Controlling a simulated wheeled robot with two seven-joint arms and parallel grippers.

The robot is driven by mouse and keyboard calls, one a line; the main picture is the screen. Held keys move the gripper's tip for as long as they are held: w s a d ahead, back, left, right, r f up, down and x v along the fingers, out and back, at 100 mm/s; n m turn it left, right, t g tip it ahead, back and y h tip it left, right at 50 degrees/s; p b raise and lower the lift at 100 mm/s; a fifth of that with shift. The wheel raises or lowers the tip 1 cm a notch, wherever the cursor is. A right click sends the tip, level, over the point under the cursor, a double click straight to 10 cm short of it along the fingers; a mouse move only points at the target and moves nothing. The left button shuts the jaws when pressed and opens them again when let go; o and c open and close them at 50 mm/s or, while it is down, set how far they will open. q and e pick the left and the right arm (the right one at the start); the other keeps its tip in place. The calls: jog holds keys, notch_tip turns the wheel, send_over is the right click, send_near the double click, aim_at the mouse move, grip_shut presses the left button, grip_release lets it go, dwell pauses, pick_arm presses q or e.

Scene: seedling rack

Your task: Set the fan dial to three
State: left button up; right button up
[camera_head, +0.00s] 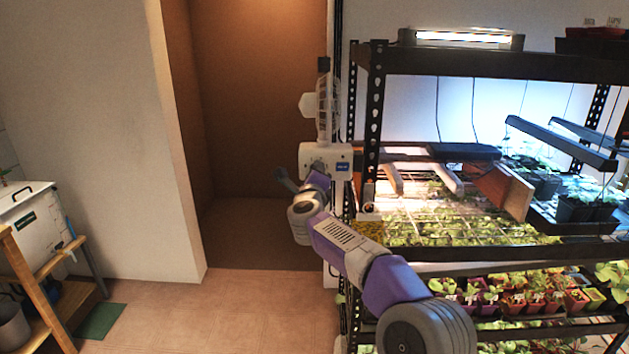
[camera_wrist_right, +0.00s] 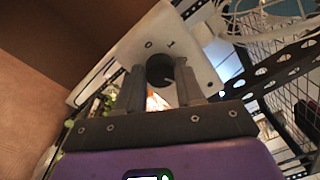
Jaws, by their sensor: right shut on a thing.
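The fan (camera_head: 327,105) stands on the left post of the rack. Below it is a white control box (camera_head: 343,150) with a small blue label. My right arm reaches up to this box from the lower right. In the right wrist view the box's white face (camera_wrist_right: 195,45) carries the marks 0 and 1. The dark round fan dial (camera_wrist_right: 160,68) sits between the fingers of my right gripper (camera_wrist_right: 157,85), which is shut on it. The marks 2 and 3 and the dial's pointer cannot be made out. My left gripper is not in view.
The black seedling rack (camera_head: 375,110) with lamps and several plant trays fills the right side. A brown doorway recess (camera_head: 260,100) lies behind the box. A wooden stand (camera_head: 25,290) is at the far left. The floor (camera_head: 200,310) between is clear.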

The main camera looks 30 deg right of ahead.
jog(key=shift+m+b, duration=0.4)
jog(key=shift+m, duration=0.8)
jog(key=shift+r, duration=0.1)
jog(key=o, duration=1)
jog(key=shift+o, duration=0.2)
jog(key=v, duration=0.7)
jog(key=shift+s+a+b, duration=0.15)
jog(key=shift+s+b, duration=0.1)
jog(key=shift+b, duration=0.1)
